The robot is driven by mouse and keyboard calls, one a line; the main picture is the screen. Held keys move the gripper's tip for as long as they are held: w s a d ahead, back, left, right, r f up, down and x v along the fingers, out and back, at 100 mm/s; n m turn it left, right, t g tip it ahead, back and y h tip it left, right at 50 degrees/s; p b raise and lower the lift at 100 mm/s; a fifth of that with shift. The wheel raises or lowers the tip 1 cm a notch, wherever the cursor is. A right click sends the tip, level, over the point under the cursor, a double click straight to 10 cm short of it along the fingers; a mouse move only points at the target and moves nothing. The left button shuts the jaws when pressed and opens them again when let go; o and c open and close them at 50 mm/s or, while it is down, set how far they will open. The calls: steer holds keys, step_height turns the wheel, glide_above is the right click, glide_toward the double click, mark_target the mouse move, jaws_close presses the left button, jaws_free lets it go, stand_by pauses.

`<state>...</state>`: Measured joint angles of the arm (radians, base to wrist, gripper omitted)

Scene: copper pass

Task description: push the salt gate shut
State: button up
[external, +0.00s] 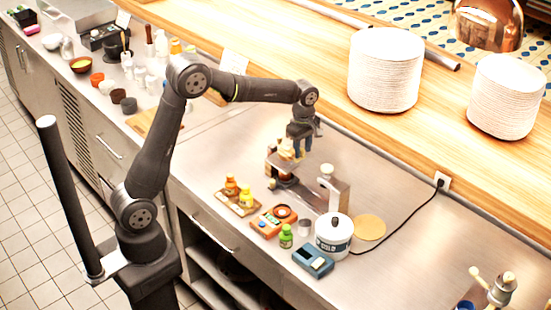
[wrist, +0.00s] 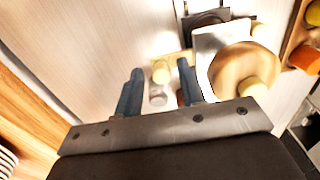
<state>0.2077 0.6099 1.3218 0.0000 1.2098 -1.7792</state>
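My gripper (external: 302,150) is over a small grey machine on the steel counter, pointing down. In the wrist view my gripper (wrist: 158,75) has its two blue fingers apart. A yellow knob (wrist: 161,72) on a pale yellow bar shows in the gap between them, with a whitish knob (wrist: 157,98) nearer the gripper's body. The bar may be the salt gate; no label shows. I cannot tell whether a finger touches it. A round tan disc (wrist: 243,72) on a white plate is right of the fingers. In the external view the gripper partly hides the machine.
A white pot (external: 333,237), a blue device (external: 313,262), a green bottle (external: 286,237) and an orange tray (external: 268,224) stand near the machine. A wooden tray (external: 238,208) holds bottles. Plates (external: 386,70) are stacked on the wooden shelf. A black cable (external: 412,222) crosses the counter.

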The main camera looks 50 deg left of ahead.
steer(key=shift+r, duration=3)
step_height(320, 180, down, 6)
steer(key=shift+r, duration=0.1)
steer(key=shift+w, duration=0.3)
steer(key=shift+o, duration=0.2)
